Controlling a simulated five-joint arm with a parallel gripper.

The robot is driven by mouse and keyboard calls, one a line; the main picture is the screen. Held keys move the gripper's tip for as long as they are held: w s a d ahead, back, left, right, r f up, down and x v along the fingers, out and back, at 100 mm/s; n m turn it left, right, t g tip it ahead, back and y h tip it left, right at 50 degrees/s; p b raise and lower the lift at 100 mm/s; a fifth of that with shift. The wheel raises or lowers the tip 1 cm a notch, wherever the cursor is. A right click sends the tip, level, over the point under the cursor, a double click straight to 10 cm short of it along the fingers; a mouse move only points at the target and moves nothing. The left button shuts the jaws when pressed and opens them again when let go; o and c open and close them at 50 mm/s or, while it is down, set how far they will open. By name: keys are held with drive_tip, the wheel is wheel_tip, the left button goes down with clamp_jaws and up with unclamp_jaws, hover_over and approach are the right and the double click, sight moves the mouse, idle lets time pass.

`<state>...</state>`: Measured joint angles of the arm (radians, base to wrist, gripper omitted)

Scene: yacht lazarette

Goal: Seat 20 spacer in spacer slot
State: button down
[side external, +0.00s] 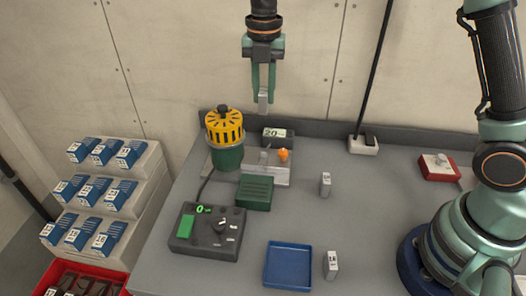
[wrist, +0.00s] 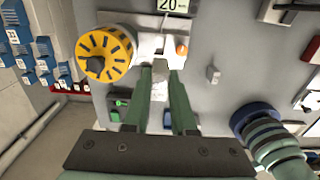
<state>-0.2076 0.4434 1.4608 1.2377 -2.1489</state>
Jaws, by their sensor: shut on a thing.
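My gripper (side external: 263,92) is shut on a small light-grey spacer (side external: 263,104), held upright high above the back of the bench. In the wrist view the spacer (wrist: 160,84) shows between the two green fingers (wrist: 160,95); I cannot read its label. Below is a pale metal plate (side external: 270,174) with an orange knob (side external: 283,155) and a "20" display (side external: 274,133) behind it. A yellow-capped green unit (side external: 225,140) stands at its left. The spacer slot cannot be made out clearly. Two other small grey blocks stand on the bench, one mid-right (side external: 325,184) and one near the front (side external: 331,264).
A blue tray (side external: 288,286) lies at the front, a dark control box (side external: 207,230) at its left and a green ribbed box (side external: 255,192) behind. A black pole on a white base (side external: 363,146) and a red block (side external: 440,168) stand right. A stepped rack (side external: 150,160) holds blue boxes.

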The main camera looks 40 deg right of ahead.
sight(264, 108)
wheel_tip(264, 108, down, 16)
drive_tip(key=shift+f, duration=0.15)
idle(0.3)
drive_tip(key=shift+f, duration=0.15)
drive_tip(key=shift+s+f, duration=0.1)
drive_tip(key=shift+f, duration=0.45)
drive_tip(key=c, duration=0.7)
unclamp_jaws()
drive_tip(key=shift+c, duration=0.2)
wheel_tip(264, 108, up, 13)
drive_tip(key=shift+r, duration=0.1)
drive_tip(key=s+d+r+m+t, duration=0.2)
drive_tip(key=s+d+r+m, duration=0.2)
drive_tip(key=s+m, duration=0.4)
drive_tip(key=s+d+r+m+t, duration=0.3)
drive_tip(key=s+m, duration=0.6)
drive_tip(key=m, duration=1)
drive_tip(key=shift+d+r+t, duration=0.3)
drive_tip(key=shift+d+r, duration=1)
drive_tip(key=shift+r, duration=0.1)
